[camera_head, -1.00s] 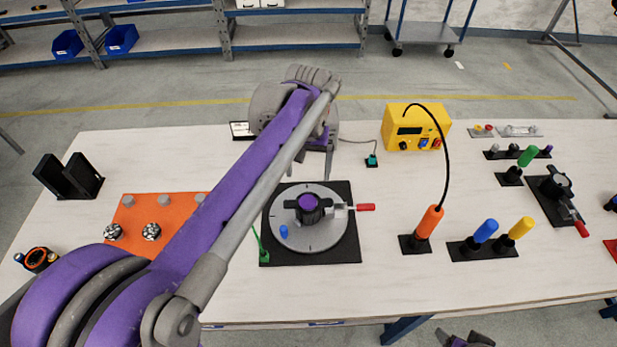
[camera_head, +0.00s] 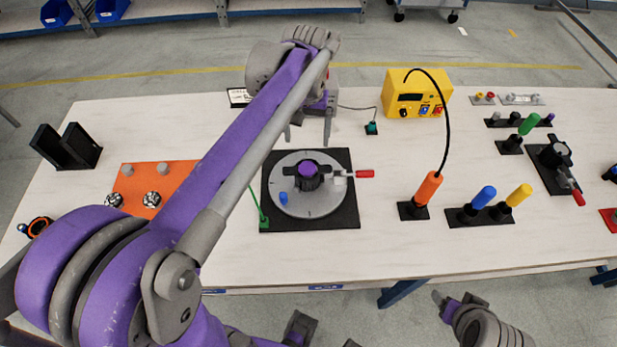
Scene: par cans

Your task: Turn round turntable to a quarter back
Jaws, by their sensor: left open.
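The round turntable (camera_head: 312,207) is a grey disc on a black square base in the middle of the table. A black hub with a purple top (camera_head: 308,169) stands at its centre. A blue peg (camera_head: 283,198) stands on the disc's left side. A clamp with a red handle (camera_head: 364,174) lies at its right, the handle pointing right. My left gripper (camera_head: 308,134) is open, its two fingers apart just behind the turntable's far edge in the picture, apparently empty. Part of my right arm (camera_head: 478,322) shows at the bottom, below the table edge; its fingers are not clear.
A green pointer (camera_head: 264,221) stands at the base's front left corner. A yellow power box (camera_head: 417,93) is behind right. An orange handle (camera_head: 428,188) and blue and yellow handles stand right. An orange plate (camera_head: 140,182) lies left, partly behind my left arm.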

